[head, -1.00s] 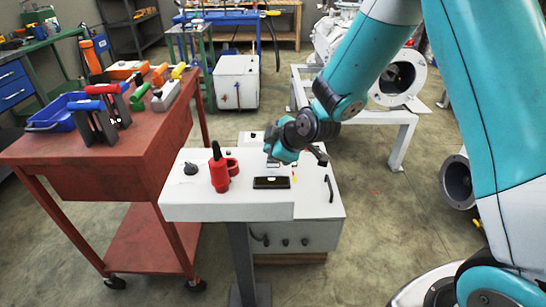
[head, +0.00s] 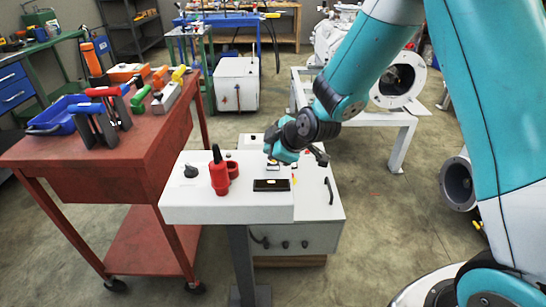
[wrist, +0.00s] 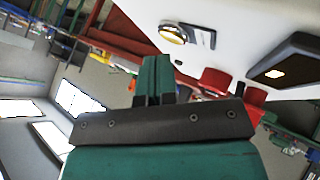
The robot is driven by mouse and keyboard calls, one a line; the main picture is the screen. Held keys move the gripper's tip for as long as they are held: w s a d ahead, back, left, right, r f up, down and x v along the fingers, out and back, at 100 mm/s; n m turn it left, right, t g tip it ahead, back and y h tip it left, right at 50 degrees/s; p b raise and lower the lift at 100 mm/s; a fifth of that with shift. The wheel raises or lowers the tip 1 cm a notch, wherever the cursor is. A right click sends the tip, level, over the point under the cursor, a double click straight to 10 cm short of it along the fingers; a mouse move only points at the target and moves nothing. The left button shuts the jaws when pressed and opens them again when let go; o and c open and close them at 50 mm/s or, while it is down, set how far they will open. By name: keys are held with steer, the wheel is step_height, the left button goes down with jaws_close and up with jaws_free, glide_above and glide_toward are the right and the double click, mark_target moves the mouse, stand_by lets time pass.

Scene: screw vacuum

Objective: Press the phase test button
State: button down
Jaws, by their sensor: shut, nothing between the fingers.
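A white control cabinet (head: 185,208) stands in front of me. In the wrist view, a round, pale yellow button with a metal rim (wrist: 172,34) sits on its white top, beside a small label plate (wrist: 200,37). I cannot read the label, so I cannot tell for certain that this is the phase test button. My gripper (head: 268,151) hangs above the rear of the cabinet top. In the wrist view its green fingers (wrist: 156,65) are together and empty, and the button lies beyond their tips. They appear apart from it.
A black framed display (head: 271,185), a red handle (head: 219,176) and a black knob (head: 190,171) stand on the cabinet top. A black bar handle (head: 329,190) is at its right. A red tool bench (head: 80,165) stands close on the left. Open floor (head: 385,220) lies to the right.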

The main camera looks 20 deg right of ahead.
steer(key=shift+r, duration=0.3)
step_height(320, 180, up, 5)
steer(key=p, duration=0.3)
steer(key=shift+p, duration=0.3)
stand_by(0.6)
steer(key=s+a+r+m+g+y+p, duration=0.1)
steer(key=s+a+r+m+g+p, duration=0.25)
steer(key=s+r, duration=0.7)
steer(key=s+r+m+g, duration=0.1)
steer(key=s+r+g, duration=0.1)
steer(key=s, duration=0.8)
steer(key=s+r+m+g+p, duration=0.1)
steer(key=s+r, duration=0.4)
steer(key=s, duration=0.5)
steer(key=shift+a+m+g+h, duration=0.3)
steer(key=shift+m+g, duration=0.35)
steer(key=shift+g, duration=0.3)
